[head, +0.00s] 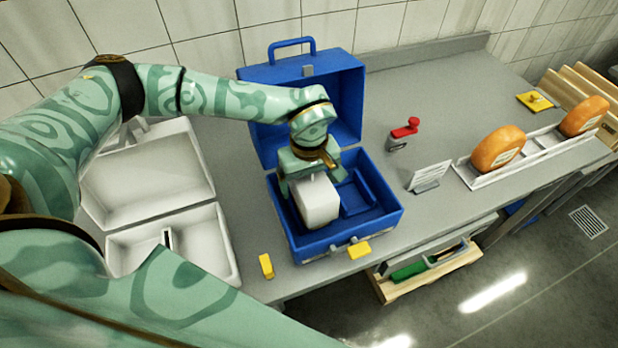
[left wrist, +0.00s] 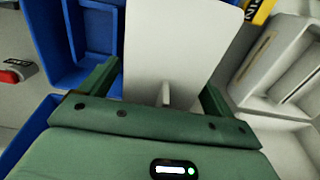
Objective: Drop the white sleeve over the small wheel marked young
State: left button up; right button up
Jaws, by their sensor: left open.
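The white sleeve (head: 318,205), a pale block-like piece, is in the open blue case (head: 384,233), on the left side of its tray. My left gripper (head: 311,180) is over the sleeve from above, open, with its fingers on either side of it. In the left wrist view the sleeve (left wrist: 178,45) stands between the two green fingers (left wrist: 157,95); whether they touch it I cannot tell. Two orange wheels, a nearer one (head: 497,147) and a farther one (head: 583,117), stand in a white rack at the right. Their labels are too small to read. My right gripper is out of view.
An open white case (head: 222,262) lies left of the blue one. Yellow tags (head: 266,266) lie near the front edge. A red-topped tool (head: 405,131) and a white card (head: 428,177) stand between the blue case and the rack (head: 478,183). The counter behind them is clear.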

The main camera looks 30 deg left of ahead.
pick_arm(q)
notch_tip(320, 180, up, 16)
jog(key=shift+r, duration=0.15)
dwell(0.3)
